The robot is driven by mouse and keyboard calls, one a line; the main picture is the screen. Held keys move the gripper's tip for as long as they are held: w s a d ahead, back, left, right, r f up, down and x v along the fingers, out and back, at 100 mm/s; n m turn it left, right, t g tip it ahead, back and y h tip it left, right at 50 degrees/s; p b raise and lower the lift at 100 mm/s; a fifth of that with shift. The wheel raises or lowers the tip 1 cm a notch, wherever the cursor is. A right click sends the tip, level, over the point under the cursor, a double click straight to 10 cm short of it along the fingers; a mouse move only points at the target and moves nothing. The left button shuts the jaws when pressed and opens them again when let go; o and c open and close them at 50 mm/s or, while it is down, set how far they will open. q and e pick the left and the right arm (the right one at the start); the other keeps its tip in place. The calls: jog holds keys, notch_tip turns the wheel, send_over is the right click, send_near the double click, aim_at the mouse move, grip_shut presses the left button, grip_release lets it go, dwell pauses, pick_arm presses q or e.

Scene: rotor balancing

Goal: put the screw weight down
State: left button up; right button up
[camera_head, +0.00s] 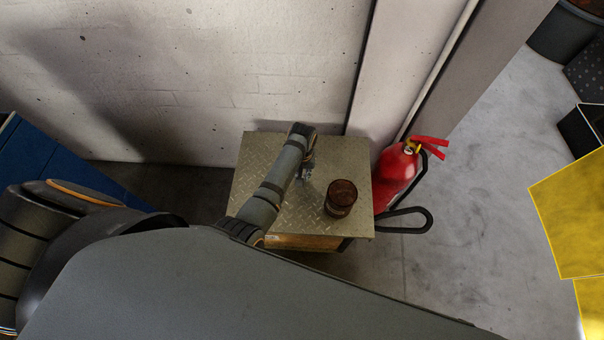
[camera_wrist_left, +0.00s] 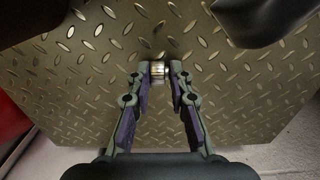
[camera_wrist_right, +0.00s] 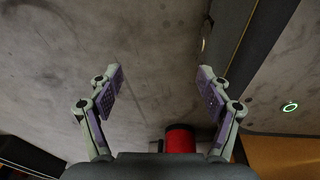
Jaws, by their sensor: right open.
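The screw weight (camera_wrist_left: 157,71) is a small, shiny metal cylinder between the fingertips of my left gripper (camera_wrist_left: 160,72) in the left wrist view. Both fingertips appear to touch its sides, so the gripper looks shut on it. It is over the diamond-plate table top (camera_head: 257,165); I cannot tell whether its underside touches the plate. In the head view my left gripper (camera_head: 306,172) points down at the table, and the weight is too small to make out. My right gripper (camera_wrist_right: 160,78) is open and empty in the right wrist view, away from the table.
A dark brown round container (camera_head: 341,198) stands on the table, right of my left gripper. A red fire extinguisher (camera_head: 394,180) stands against the table's right side. A wall (camera_head: 200,80) rises behind the table. The table's front left is covered by my arm.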

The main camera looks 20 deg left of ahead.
pick_arm(q)
jog(key=o, duration=0.4)
jog(key=shift+c, duration=0.2)
pick_arm(e)
jog(key=shift+s+a, duration=0.3)
